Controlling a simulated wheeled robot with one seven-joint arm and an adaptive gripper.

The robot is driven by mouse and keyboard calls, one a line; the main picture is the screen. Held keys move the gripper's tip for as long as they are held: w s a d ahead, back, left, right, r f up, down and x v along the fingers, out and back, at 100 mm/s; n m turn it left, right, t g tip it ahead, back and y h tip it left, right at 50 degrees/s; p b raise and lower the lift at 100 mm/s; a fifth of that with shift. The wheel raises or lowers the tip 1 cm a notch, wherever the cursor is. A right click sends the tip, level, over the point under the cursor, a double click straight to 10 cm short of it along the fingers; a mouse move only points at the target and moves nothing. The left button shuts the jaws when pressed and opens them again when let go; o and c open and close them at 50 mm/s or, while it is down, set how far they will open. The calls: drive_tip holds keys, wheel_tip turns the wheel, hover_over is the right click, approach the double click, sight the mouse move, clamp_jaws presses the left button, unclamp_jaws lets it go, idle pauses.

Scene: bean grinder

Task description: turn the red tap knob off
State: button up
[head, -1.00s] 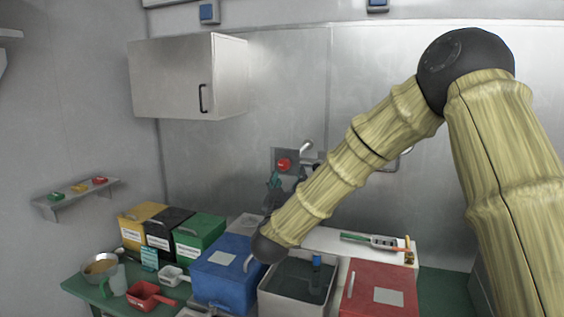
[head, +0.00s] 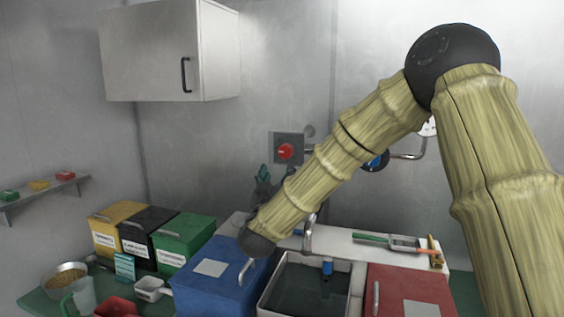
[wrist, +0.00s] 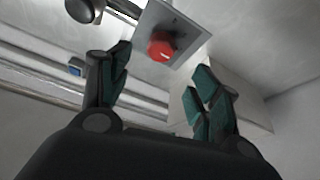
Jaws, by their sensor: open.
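The red tap knob (head: 285,151) sits on a grey square plate on the back wall, left of my forearm in the head view. It also shows in the wrist view, the red knob (wrist: 161,47) on its plate, ahead of my fingers. My gripper (wrist: 160,88) is open and empty, with one teal-padded finger on each side of the knob's line. The fingers look apart from the knob. In the head view my gripper (head: 263,178) is below and left of the knob, partly hidden by my arm.
A metal spout (head: 308,236) hangs by the basin (head: 290,262). A blue knob (head: 376,160) is on the wall to the right. A blue bin (head: 210,268) and a red bin (head: 412,290) flank the basin. A white cabinet (head: 150,55) hangs at upper left.

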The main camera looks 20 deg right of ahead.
sight(285, 154)
drive_tip(key=p+x, duration=0.1)
drive_tip(key=x, duration=0.4)
drive_tip(key=p+x, duration=0.2)
drive_tip(key=x, duration=0.3)
drive_tip(key=shift+w+d+f, duration=0.1)
drive_tip(key=shift+w+d, duration=0.15)
drive_tip(key=shift+w, duration=0.1)
drive_tip(key=c, duration=1)
